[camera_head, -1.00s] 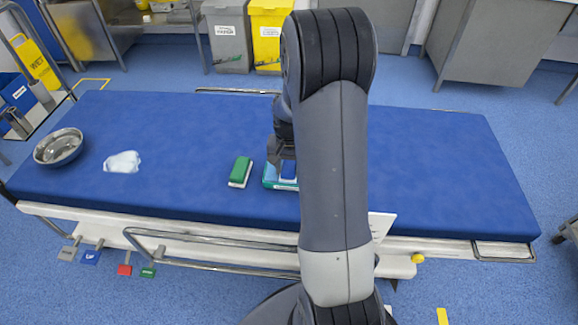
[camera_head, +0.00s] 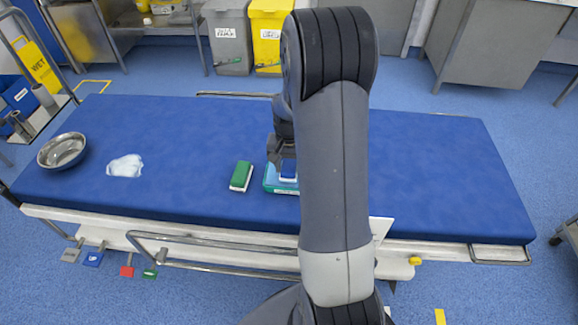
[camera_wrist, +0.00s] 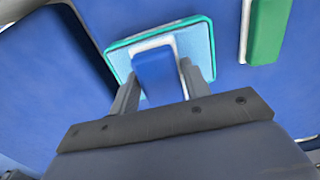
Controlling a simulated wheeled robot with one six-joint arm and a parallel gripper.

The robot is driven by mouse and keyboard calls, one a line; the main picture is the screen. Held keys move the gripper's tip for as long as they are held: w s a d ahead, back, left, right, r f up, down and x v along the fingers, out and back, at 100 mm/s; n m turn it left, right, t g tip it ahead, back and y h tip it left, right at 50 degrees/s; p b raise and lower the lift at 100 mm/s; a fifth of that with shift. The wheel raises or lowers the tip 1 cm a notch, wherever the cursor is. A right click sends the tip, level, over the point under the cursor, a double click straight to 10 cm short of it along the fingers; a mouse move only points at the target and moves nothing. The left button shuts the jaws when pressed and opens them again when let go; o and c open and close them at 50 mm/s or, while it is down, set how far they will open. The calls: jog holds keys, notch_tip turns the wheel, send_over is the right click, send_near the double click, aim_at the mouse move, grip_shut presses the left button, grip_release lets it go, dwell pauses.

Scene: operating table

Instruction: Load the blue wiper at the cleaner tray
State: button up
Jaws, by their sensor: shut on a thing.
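The blue wiper (camera_wrist: 154,75) is a blue block with a white edge. My gripper (camera_wrist: 158,88) is shut on it, with one finger at each side, in the wrist view. The cleaner tray (camera_wrist: 118,52) is light blue with a teal rim and lies behind the wiper in that view. In the head view the tray (camera_head: 270,184) lies on the blue table, partly hidden by my arm. The wiper (camera_head: 288,170) shows there over the tray, below my gripper (camera_head: 281,155). I cannot tell whether the wiper touches the tray.
A green wiper (camera_head: 241,175) lies on the table (camera_head: 190,135) just left of the tray. The right side of the table is clear.

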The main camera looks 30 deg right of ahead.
aim_at(289, 165)
jog(key=shift+r+p, duration=1.5)
jog(key=shift+r, duration=0.7)
